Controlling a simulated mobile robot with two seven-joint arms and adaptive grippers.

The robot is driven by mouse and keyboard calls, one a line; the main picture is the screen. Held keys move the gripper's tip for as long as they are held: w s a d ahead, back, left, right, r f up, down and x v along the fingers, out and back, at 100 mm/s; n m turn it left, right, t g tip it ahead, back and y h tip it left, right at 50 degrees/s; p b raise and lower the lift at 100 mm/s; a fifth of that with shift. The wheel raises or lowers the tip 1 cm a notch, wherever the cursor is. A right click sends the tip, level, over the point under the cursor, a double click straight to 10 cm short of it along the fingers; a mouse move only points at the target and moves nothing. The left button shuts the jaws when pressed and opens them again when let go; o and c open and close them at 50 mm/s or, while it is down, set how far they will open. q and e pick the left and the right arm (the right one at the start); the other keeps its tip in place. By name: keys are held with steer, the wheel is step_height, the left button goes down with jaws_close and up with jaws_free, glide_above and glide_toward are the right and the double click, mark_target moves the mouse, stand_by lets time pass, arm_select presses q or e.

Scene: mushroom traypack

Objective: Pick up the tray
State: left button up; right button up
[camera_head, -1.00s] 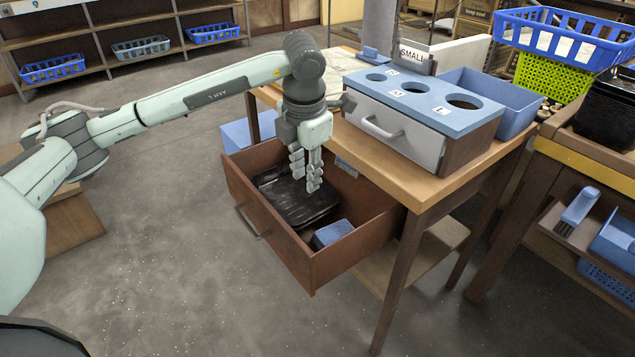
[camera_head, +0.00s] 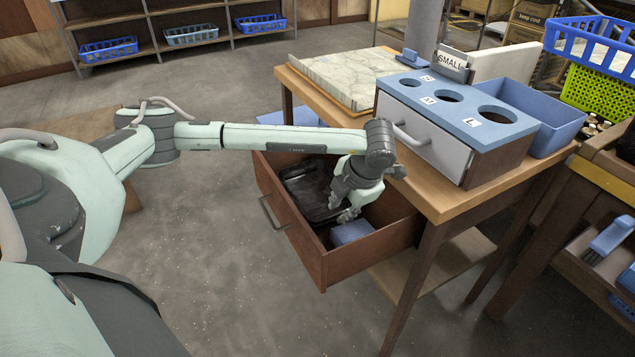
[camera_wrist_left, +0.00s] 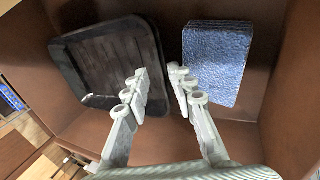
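A black tray (camera_head: 305,187) lies in the open wooden drawer of the table. In the left wrist view the tray (camera_wrist_left: 95,62) is at the upper left, next to a blue sponge-like block (camera_wrist_left: 218,65). The block also shows in the head view (camera_head: 352,232), nearer the drawer's front right corner. My left gripper (camera_head: 347,216) reaches down into the drawer, over the right side of the tray. In the left wrist view its fingers (camera_wrist_left: 158,92) are apart with nothing between them; one overlaps the tray's right edge. My right gripper is not in view.
The drawer (camera_head: 298,240) has raised walls around the tray and block. The wooden table (camera_head: 455,200) holds a blue-topped sizing box (camera_head: 465,98), a blue bin (camera_head: 545,110) and a marbled board (camera_head: 345,75).

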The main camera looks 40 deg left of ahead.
arm_select(q)
steer(key=shift+f, duration=0.2)
steer(key=shift+c, duration=0.5)
jaws_close()
